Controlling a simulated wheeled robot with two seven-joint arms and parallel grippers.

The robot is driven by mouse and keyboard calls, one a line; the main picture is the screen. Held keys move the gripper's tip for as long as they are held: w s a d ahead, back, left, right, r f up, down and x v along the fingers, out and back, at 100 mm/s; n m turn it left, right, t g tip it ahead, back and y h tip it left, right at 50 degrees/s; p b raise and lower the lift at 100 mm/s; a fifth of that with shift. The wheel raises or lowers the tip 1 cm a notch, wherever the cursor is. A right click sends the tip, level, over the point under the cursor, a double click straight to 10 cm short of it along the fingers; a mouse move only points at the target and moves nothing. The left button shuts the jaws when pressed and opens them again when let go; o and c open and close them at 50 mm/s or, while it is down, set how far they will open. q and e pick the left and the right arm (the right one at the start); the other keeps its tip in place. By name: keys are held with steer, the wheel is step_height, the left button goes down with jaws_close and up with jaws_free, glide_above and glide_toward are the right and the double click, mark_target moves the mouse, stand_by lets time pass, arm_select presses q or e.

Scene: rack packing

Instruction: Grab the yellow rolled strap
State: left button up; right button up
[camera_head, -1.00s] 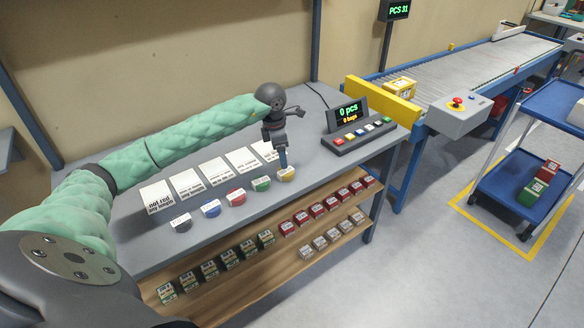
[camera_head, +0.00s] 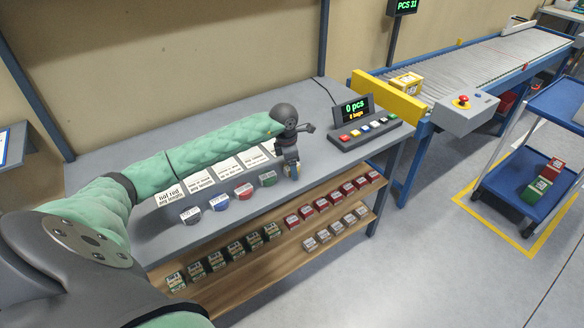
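The yellow rolled strap (camera_head: 294,173) stands at the right end of a row of rolled straps on the grey table. It is mostly hidden by my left gripper (camera_head: 292,174). The gripper points down at the strap with its fingers around or right against it. Whether the fingers are closed on it is too small to tell. To the left in the row stand a green strap (camera_head: 268,179), a red strap (camera_head: 244,191), a blue strap (camera_head: 219,202) and a dark grey strap (camera_head: 190,214). My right gripper is not in view.
White label cards (camera_head: 198,178) lie behind the straps, partly under my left arm. A button panel with a display (camera_head: 364,130) stands to the right. A wooden shelf (camera_head: 262,268) below holds rows of small boxes. A roller conveyor (camera_head: 455,70) runs at the back right.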

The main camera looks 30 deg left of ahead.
arm_select(q)
steer(key=shift+f, duration=0.1)
steer(key=c, duration=1.1)
